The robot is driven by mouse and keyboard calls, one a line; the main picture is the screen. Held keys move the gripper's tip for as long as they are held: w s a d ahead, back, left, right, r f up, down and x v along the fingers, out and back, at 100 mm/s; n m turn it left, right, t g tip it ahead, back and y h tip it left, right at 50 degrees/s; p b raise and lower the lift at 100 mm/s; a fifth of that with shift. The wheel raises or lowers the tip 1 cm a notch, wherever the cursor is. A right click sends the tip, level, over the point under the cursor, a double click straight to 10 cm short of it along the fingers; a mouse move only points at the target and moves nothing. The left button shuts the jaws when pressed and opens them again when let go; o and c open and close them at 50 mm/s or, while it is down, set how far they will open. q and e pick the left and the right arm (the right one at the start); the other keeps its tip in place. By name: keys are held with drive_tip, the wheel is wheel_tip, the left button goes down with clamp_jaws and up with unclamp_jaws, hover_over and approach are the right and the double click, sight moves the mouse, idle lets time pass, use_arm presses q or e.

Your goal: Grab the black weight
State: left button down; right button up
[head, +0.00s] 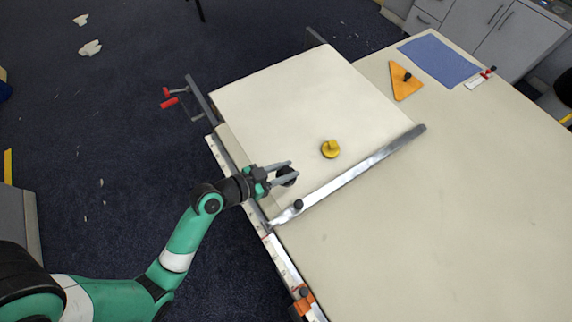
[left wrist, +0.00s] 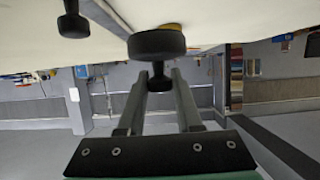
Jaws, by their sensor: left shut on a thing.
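The black weight (left wrist: 157,44) is a dark round piece with a narrow knob. My left gripper (head: 290,172) is shut on it at the near-left part of the white board (head: 290,95). In the left wrist view, the knob sits between the two fingers (left wrist: 160,85) and the wide disc lies just beyond the fingertips. In the head view, the fingers partly hide the weight (head: 287,177). I cannot tell whether it touches the board. My right gripper is not in view.
A yellow weight (head: 330,149) stands on the board, right of my left gripper. An orange triangle (head: 404,82) and a blue cloth (head: 440,60) lie at the back right. The right of the table is clear.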

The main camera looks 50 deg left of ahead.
use_arm(q)
drive_tip(key=r, duration=0.1)
drive_tip(key=s+d+r, duration=0.1)
drive_tip(key=d+r, duration=0.1)
drive_tip(key=shift+s+r+p, duration=0.25)
drive_tip(key=shift+s+p, duration=0.05)
drive_tip(key=shift+p, duration=0.1)
drive_tip(key=s+d+r+p, duration=0.1)
drive_tip(key=s+d+r, duration=0.2)
drive_tip(key=s+d, duration=0.2)
drive_tip(key=shift+s+d, duration=0.2)
drive_tip(key=shift+d, duration=0.55)
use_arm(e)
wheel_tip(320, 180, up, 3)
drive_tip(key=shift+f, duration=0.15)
